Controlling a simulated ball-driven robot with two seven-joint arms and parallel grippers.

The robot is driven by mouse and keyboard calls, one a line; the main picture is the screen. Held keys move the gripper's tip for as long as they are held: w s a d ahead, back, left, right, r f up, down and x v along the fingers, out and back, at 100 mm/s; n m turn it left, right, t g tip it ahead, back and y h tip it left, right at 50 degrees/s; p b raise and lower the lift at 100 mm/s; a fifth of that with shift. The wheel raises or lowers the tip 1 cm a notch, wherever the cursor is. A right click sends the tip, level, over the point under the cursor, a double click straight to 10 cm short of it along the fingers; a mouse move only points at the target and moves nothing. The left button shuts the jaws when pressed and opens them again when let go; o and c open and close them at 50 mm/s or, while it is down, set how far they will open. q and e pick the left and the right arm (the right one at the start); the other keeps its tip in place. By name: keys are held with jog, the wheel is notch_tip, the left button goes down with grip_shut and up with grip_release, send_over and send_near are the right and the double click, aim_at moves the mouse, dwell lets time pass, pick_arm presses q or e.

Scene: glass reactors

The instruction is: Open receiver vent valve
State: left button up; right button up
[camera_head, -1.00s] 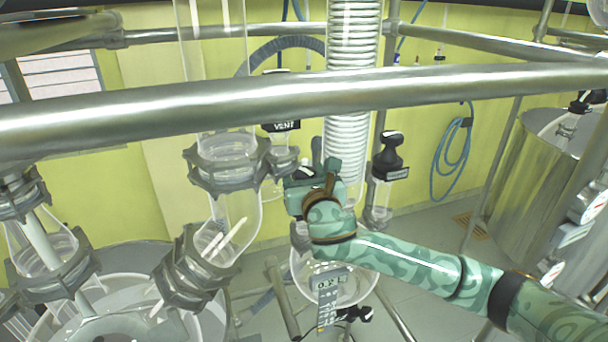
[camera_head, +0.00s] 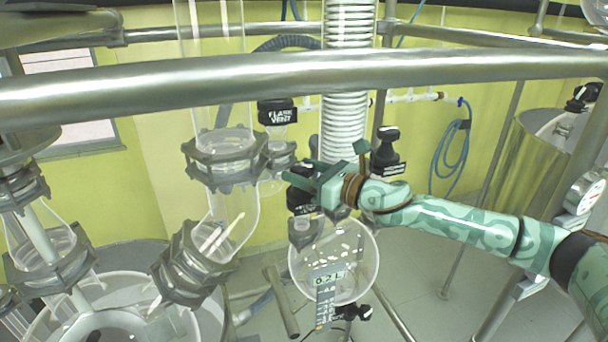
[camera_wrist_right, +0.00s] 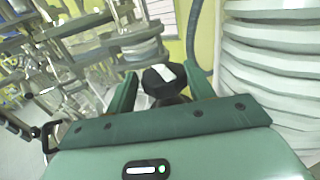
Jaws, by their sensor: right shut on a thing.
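A black valve knob (camera_head: 299,201) sits above the round glass receiver (camera_head: 335,262), which carries a "0.2 L" tag. My right gripper (camera_head: 300,184) is at this knob and partly covers it. In the right wrist view the black knob (camera_wrist_right: 163,80) with a white mark on top lies between the two green fingers, and the gripper is shut on it. How far the valve is turned cannot be told. My left gripper is not in view.
A black "FLASK VENT" knob (camera_head: 278,112) is up and left. Another black-capped valve (camera_head: 386,150) stands close on the right, behind my arm. A white coiled glass column (camera_head: 345,120) rises behind my gripper. A thick steel rail (camera_head: 300,75) crosses in front.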

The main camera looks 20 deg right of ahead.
jog(key=shift+o, duration=0.6)
jog(key=shift+d+r+n, duration=0.1)
jog(key=shift+r+n, duration=0.2)
jog(key=shift+r, duration=0.05)
